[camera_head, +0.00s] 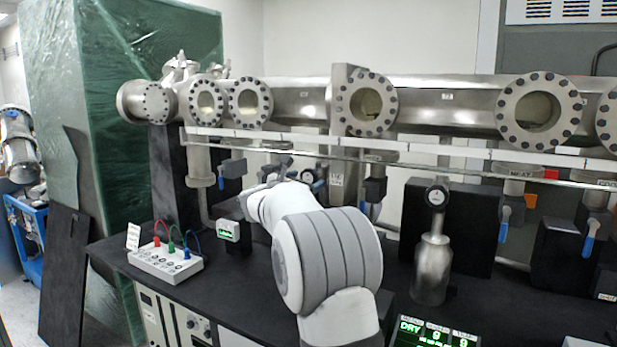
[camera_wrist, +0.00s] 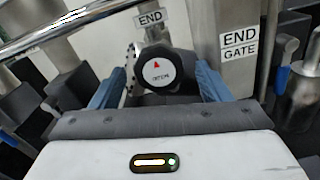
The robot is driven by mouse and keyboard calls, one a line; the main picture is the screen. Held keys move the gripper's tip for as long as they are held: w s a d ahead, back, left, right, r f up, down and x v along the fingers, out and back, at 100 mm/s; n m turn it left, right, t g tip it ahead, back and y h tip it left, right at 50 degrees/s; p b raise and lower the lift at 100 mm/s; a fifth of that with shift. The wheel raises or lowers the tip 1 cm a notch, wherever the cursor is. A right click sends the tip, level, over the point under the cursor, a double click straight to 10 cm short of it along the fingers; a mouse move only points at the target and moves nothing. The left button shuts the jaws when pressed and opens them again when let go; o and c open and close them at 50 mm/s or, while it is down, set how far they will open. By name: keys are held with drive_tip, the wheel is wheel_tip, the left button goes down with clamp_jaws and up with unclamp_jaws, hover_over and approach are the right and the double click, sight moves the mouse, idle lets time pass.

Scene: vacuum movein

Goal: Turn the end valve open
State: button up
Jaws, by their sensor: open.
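Contact between fingers and knob cannot be made out. In the head view my gripper is mostly hidden by my arm, near the END GATE label, and the knob cannot be made out.
An END GATE sign (camera_wrist: 239,43) is on a metal post right of the knob. A metal rail (camera_head: 400,164) runs below the large flanged pipe (camera_head: 450,105). A white box with coloured cables (camera_head: 166,264) stands left on the black bench. A steel bottle (camera_head: 432,270) stands right of my arm.

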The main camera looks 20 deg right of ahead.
drive_tip(key=shift+x, duration=1.15)
drive_tip(key=c, duration=1)
